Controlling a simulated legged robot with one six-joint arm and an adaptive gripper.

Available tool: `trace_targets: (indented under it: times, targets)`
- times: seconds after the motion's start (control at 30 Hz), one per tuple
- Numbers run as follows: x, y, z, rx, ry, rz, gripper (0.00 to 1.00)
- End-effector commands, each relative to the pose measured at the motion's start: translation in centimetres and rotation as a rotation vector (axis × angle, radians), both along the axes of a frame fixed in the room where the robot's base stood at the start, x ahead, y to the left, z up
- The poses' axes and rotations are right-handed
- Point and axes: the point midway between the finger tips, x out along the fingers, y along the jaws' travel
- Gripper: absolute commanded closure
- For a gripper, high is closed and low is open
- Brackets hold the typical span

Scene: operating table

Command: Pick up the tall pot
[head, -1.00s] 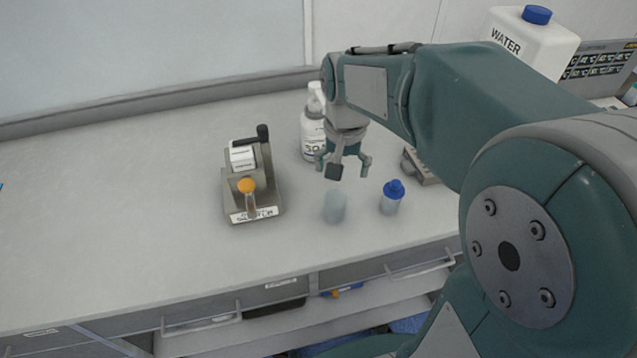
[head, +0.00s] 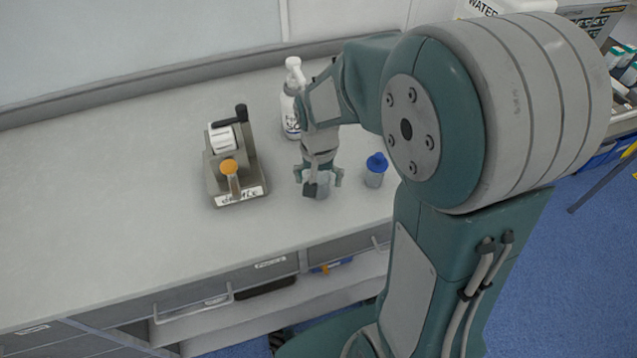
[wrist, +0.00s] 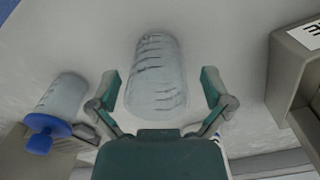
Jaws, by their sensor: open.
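The tall pot (head: 324,186) is a clear, lidless cylinder on the bench top; I take it to be the one at my gripper. In the head view the fingers partly hide it. In the wrist view the pot (wrist: 156,72) lies in the middle, with ridges or markings along its side. My gripper (head: 319,181) is open and low over the pot. In the wrist view my gripper (wrist: 160,88) has one finger on each side of the pot, with a gap visible on both sides. The pot is not gripped.
A clear pot with a blue cap (head: 375,171) stands close to the right of my gripper; it also shows in the wrist view (wrist: 63,95). A grey metal holder (head: 243,185) stands left. A white pump bottle (head: 291,112) stands behind. The bench's left side is clear.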

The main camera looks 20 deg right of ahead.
Motion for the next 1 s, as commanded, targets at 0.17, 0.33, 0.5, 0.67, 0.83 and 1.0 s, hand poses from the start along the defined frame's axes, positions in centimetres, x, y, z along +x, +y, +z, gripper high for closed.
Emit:
trace_targets:
  times: [0.17, 0.33, 0.5, 0.67, 0.83, 1.0]
  targets:
    - [0.0, 0.0, 0.0, 0.0, -0.001, -0.001, 0.0]
    - [0.0, 0.0, 0.0, 0.0, -0.001, 0.0, 0.71]
    - [0.0, 0.0, 0.0, 0.0, 0.0, 0.0, 0.86]
    - [0.0, 0.0, 0.0, 0.0, 0.0, 0.0, 0.86]
    - [0.0, 0.0, 0.5, 0.0, -0.001, 0.0, 0.86]
    - [0.1, 0.0, 2.4, 0.0, -0.004, 0.0, 0.86]
